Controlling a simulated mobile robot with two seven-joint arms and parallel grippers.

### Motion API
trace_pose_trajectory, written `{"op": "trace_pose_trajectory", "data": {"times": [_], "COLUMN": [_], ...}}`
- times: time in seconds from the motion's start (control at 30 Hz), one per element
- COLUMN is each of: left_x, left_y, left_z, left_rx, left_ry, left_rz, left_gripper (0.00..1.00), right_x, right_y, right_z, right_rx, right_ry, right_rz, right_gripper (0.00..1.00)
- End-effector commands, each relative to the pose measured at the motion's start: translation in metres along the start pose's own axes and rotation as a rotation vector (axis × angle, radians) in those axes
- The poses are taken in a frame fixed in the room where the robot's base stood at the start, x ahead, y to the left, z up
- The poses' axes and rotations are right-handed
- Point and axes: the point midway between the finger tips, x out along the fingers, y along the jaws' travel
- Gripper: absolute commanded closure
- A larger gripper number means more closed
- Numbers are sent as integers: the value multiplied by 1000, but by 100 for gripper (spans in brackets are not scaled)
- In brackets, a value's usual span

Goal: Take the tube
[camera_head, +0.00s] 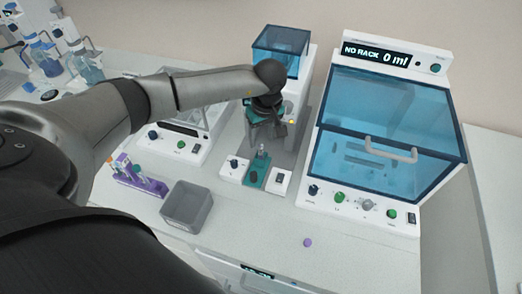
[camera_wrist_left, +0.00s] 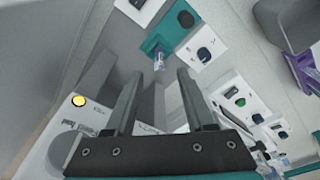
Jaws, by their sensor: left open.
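A small clear tube (camera_head: 262,152) stands at the teal track (camera_head: 256,173) at the front of the middle machine. In the left wrist view the tube (camera_wrist_left: 159,59) shows beyond my fingertips, on the teal strip (camera_wrist_left: 165,35). My left gripper (camera_head: 265,122) hangs over the middle machine, behind the tube in the head view. In the left wrist view my left gripper (camera_wrist_left: 159,76) is open, with the tube lined up between its two fingers but apparently beyond them. Its fingers are partly hidden in the head view. My right gripper is not in view.
A large machine (camera_head: 427,55) with a blue lid reads "NO RACK 0 ml" at right. A grey bin (camera_head: 178,226) and a purple rack (camera_head: 155,187) with tubes stand at front left. A purple cap (camera_head: 307,242) lies on the clear front bench. White control blocks (camera_head: 281,182) flank the track.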

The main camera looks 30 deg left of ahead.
Motion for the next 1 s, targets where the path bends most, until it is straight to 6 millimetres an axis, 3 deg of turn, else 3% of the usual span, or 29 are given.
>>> {"op": "trace_pose_trajectory", "data": {"times": [0.23, 0.53, 1.0], "left_x": [28, 32, 31], "left_y": [0, 1, 0], "left_z": [-1, -1, -2], "left_rx": [-2, -1, -1], "left_ry": [-1, -1, 0], "left_rz": [-2, 1, 0], "left_gripper": [46, 46, 98], "right_x": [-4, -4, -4], "right_y": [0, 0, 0], "right_z": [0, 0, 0], "right_rx": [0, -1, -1], "right_ry": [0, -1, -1], "right_rz": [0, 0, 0], "right_gripper": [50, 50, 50]}}
